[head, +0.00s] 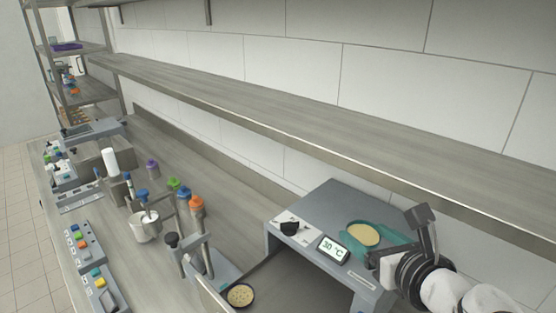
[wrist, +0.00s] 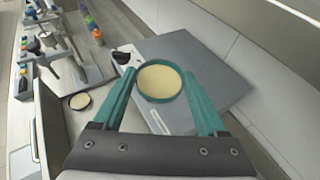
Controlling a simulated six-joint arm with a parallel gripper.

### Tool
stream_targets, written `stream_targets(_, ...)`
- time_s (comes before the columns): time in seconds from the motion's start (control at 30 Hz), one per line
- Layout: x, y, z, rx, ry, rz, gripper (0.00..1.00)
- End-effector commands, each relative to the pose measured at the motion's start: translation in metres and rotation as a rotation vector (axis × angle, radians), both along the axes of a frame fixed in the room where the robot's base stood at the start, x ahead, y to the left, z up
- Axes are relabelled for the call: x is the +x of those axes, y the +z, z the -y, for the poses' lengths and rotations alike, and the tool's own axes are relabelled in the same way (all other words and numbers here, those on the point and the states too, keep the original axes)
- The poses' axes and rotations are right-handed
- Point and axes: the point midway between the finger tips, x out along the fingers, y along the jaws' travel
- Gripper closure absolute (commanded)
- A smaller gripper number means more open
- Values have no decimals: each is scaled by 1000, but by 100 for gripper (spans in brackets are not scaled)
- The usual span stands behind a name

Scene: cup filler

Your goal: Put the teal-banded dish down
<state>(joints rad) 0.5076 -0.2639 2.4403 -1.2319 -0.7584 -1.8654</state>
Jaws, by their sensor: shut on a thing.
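The teal-banded dish (head: 363,234) is round with a pale yellow content and a teal rim. In the wrist view the dish (wrist: 159,80) sits level between the two teal fingers of my gripper (wrist: 160,90), which is shut on it. In the head view my gripper (head: 362,240) reaches in from the right over the top of a grey box-shaped unit (head: 330,205). The dish is over that top; I cannot tell whether it touches it.
The unit has a display reading 30 °C (head: 333,249) and a dark knob (head: 290,229). A second, dark-rimmed dish (head: 240,295) lies lower left. A long shelf (head: 300,125) runs above. Colour-capped bottles (head: 196,204) and a white cup (head: 144,226) stand left.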

Motion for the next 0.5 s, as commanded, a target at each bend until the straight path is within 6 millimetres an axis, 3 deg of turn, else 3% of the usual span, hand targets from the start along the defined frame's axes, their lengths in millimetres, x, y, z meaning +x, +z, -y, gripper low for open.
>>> stream_targets(0.13,1,-41,-15,8,325,-7,78)
stream_targets(0.3,-23,-72,-29,2,671,-2,78)
stream_targets(0.4,-33,-82,-37,1,767,1,78)
stream_targets(0.5,-30,-97,-60,3,791,-2,78)
